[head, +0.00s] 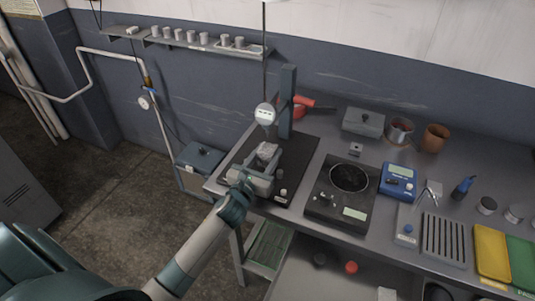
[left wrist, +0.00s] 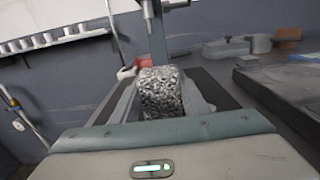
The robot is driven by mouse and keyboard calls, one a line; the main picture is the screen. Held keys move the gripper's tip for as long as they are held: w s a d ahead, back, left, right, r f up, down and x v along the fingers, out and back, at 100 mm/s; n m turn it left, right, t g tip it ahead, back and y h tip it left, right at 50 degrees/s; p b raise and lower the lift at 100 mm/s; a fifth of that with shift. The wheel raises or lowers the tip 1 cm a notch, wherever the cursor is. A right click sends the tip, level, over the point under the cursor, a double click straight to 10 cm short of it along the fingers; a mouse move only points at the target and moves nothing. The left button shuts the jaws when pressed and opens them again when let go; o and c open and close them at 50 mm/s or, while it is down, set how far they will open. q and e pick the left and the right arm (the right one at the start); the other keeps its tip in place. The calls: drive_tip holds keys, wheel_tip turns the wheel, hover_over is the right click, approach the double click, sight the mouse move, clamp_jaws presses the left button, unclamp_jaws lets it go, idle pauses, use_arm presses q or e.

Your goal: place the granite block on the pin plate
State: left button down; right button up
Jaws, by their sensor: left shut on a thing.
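The granite block (head: 267,151) is speckled grey and sits between the fingers of my left gripper (head: 263,167), over the dark base plate of the gauge stand at the bench's left end. In the left wrist view the granite block (left wrist: 163,92) stands upright in the middle, with the fingers of my left gripper (left wrist: 163,105) along its sides. The fingers are shut on it. Its underside is hidden, so I cannot tell whether it touches the plate. I cannot make out pins on any plate. My right gripper is out of view.
The gauge stand's blue column (head: 287,100) rises close behind the block, with a round dial (head: 265,114) near it. A black scale with a round pan (head: 349,177) stands to the right. Further right are a blue meter (head: 398,182) and a slotted rack (head: 444,239).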

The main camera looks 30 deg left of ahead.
use_arm(q)
drive_tip(key=shift+f, duration=0.25)
idle(0.3)
drive_tip(key=shift+s+d+f+b, duration=0.15)
drive_tip(key=shift+s+f+b, duration=0.1)
drive_tip(key=shift+f+b, duration=0.25)
drive_tip(key=shift+f, duration=0.15)
idle(0.6)
drive_tip(key=c, duration=1)
unclamp_jaws()
drive_tip(key=shift+s+d+f, duration=0.1)
drive_tip(key=shift+s+f, duration=0.2)
drive_tip(key=shift+s, duration=0.25)
drive_tip(key=s+b, duration=0.1)
drive_tip(key=s, duration=0.3)
drive_tip(key=s+r+b, duration=0.1)
drive_tip(key=s, duration=0.4)
drive_tip(key=s+b, duration=0.2)
drive_tip(key=s, duration=0.3)
drive_tip(key=shift+d+r, duration=0.2)
drive_tip(key=shift+r, duration=0.1)
drive_tip(key=shift+s+r, duration=0.3)
drive_tip(key=shift+s, duration=0.65)
